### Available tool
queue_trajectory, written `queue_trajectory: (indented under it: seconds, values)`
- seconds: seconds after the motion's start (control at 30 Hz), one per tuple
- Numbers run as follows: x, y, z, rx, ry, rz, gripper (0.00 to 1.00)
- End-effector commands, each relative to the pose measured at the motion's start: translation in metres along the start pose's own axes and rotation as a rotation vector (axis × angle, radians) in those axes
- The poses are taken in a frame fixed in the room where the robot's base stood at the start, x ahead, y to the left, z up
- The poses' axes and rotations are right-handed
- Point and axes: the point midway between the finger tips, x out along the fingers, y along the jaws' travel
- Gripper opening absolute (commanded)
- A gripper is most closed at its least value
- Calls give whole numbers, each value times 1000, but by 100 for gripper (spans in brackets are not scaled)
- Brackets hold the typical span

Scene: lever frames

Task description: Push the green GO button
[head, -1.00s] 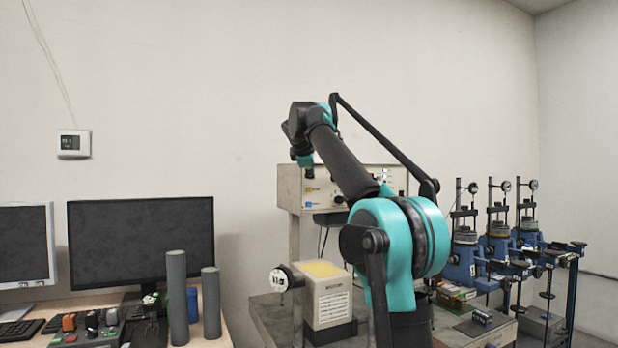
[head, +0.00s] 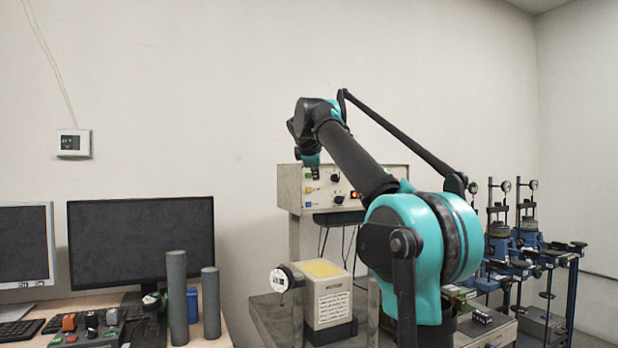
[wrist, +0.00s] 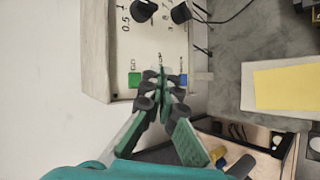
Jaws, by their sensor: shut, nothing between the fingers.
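The green GO button (wrist: 134,80) is a small square on the pale face of a control box, with "GO" printed beside it in the wrist view. My gripper (wrist: 163,76) is shut and empty, its fingertips over the panel to the right of the green button, between it and a blue button (wrist: 201,76). The fingers cover part of the panel there. I cannot tell how far the tips are from its surface. In the head view the control box (head: 377,176) stands behind my arm, and my gripper (head: 315,176) hangs in front of its left part.
Dark knobs (wrist: 181,13) sit on the same panel. In the head view, a yellow-topped block (head: 327,304) stands below the box. Monitors (head: 140,240) and grey cylinders (head: 177,298) are at the left, blue test stands (head: 500,240) at the right.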

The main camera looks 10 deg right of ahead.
Motion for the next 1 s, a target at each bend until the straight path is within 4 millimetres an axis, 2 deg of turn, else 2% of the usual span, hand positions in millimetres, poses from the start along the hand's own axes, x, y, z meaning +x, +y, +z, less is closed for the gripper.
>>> queue_trajectory:
  seconds: [0.3, 1.0]
  values:
    - [-16, -12, 12, 0, 0, 0, 0]
    - [-17, -12, 12, 0, 0, 0, 0]
